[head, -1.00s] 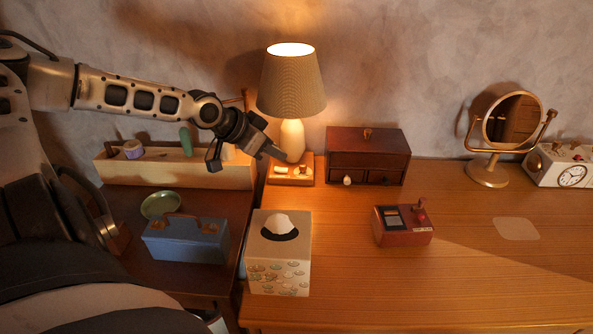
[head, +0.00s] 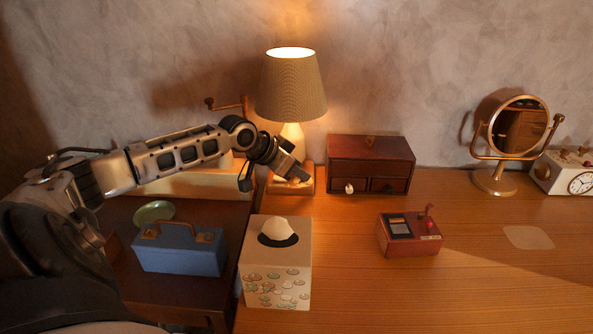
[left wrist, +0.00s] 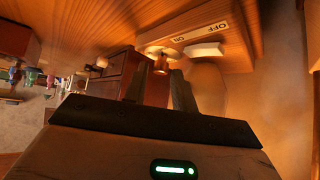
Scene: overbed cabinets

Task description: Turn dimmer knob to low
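The lit lamp (head: 290,88) stands on a wooden base (head: 305,188) at the back of the desk. In the left wrist view, which is turned over, the base (left wrist: 245,35) carries ON and OFF lettering, a white rocker switch (left wrist: 206,50) and a small brass-coloured dimmer knob (left wrist: 160,65) on a pale round plate. My left gripper (head: 299,177) reaches over the lamp base from the left. In the left wrist view its two fingers (left wrist: 158,84) are apart, with the knob just beyond and between their tips. I cannot tell whether they touch it. The knob's pointer setting is not readable.
A dark wooden drawer box (head: 370,164) stands close right of the lamp. A tissue box (head: 276,262) is in front, and a blue case (head: 180,248) is at left. The desk's front right is clear.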

